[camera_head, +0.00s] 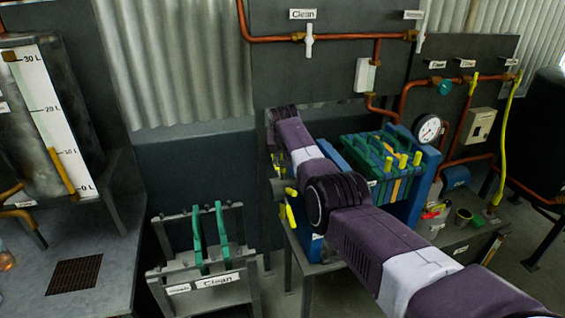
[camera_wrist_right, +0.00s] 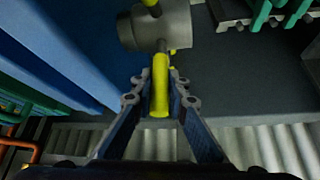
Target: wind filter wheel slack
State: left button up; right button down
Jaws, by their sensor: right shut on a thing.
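The filter wheel shows in the right wrist view as a grey round hub (camera_wrist_right: 168,27) with yellow handles. One yellow handle (camera_wrist_right: 160,88) points toward my right gripper (camera_wrist_right: 160,92), between its two fingers, which are closed on it. Another yellow handle shows at the top edge of that view. In the head view the grey hub (camera_head: 283,188) and a yellow handle (camera_head: 291,215) stand at the left end of the blue filter press (camera_head: 424,185). My right arm crosses in front of the press and hides part of it. My left gripper is out of view.
Green and yellow filter plates (camera_head: 385,165) sit in the press. A grey rack with green plates (camera_head: 210,240) stands to the left. Copper pipes, valves and a pressure gauge (camera_head: 429,129) are behind and to the right. A tank (camera_head: 35,115) stands far left.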

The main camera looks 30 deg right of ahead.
dwell(0.3)
jog(key=c, duration=1.9)
grip_release()
jog(key=shift+w+d, duration=0.1)
jog(key=shift+s+a+r, duration=0.2)
jog(key=shift+s+r, duration=0.05)
jog(key=shift+r, duration=0.25)
jog(key=v, duration=1)
jog(key=shift+s+a+r, duration=0.1)
jog(key=shift+s+r, duration=0.05)
jog(key=shift+r, duration=0.15)
